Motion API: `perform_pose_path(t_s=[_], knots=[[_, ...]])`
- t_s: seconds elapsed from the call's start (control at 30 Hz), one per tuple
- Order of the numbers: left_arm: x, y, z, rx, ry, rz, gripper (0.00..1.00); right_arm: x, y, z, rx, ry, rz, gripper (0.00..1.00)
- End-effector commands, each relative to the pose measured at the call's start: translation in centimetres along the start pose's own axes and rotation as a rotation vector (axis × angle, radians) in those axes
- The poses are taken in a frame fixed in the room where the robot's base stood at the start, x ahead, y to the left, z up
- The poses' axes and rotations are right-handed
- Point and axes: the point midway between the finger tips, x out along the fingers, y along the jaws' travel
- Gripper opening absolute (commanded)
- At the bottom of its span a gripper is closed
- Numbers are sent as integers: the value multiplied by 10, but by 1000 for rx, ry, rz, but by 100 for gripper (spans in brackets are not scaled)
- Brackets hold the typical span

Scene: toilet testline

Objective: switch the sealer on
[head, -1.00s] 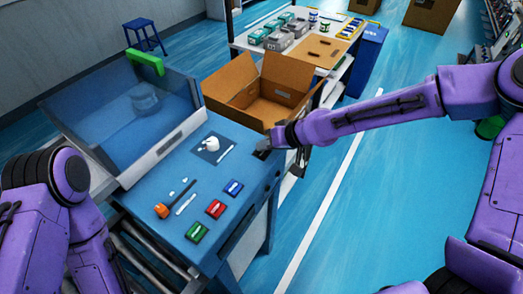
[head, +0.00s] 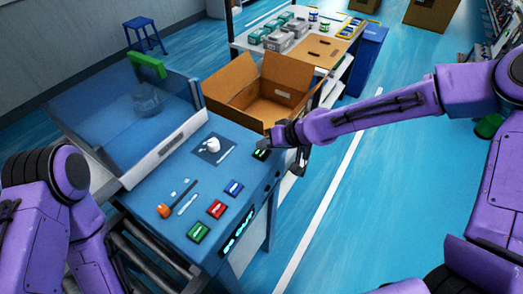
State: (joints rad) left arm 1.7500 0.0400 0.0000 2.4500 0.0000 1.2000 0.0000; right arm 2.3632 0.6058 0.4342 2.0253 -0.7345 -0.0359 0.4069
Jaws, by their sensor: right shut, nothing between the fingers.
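The sealer (head: 190,240) is a blue machine with a clear, tilted lid (head: 115,105) that has a green handle (head: 147,64). Its top carries a white knob (head: 212,145), an orange-ended lever (head: 164,210), and green (head: 198,232), red (head: 216,209) and blue (head: 233,188) buttons. A small dark switch (head: 261,154) at the top's right corner shows a greenish mark. A display (head: 238,232) on the front face glows cyan. My right gripper (head: 272,141) is shut and empty, right by the switch and partly covering that corner; contact cannot be told. My left gripper is out of view.
An open cardboard box (head: 262,92) stands just behind the sealer, close to my right gripper. Beyond it is a table (head: 240,42) with several small packages and a blue bin (head: 366,55). Open floor lies to the right.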

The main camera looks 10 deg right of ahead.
Motion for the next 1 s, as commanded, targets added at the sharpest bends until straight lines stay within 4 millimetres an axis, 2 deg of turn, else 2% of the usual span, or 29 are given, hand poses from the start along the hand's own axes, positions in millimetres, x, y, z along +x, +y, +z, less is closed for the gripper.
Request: perform_pose_path(t_s=[0.43, 0.6, 1.0], knots=[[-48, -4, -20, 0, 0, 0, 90, -34, -25, -25, 0, 1, 0, 0], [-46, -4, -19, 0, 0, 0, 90, -42, -31, -31, -1, 1, 0, 0], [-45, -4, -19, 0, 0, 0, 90, -43, -28, -30, 4, 3, 2, 0]])
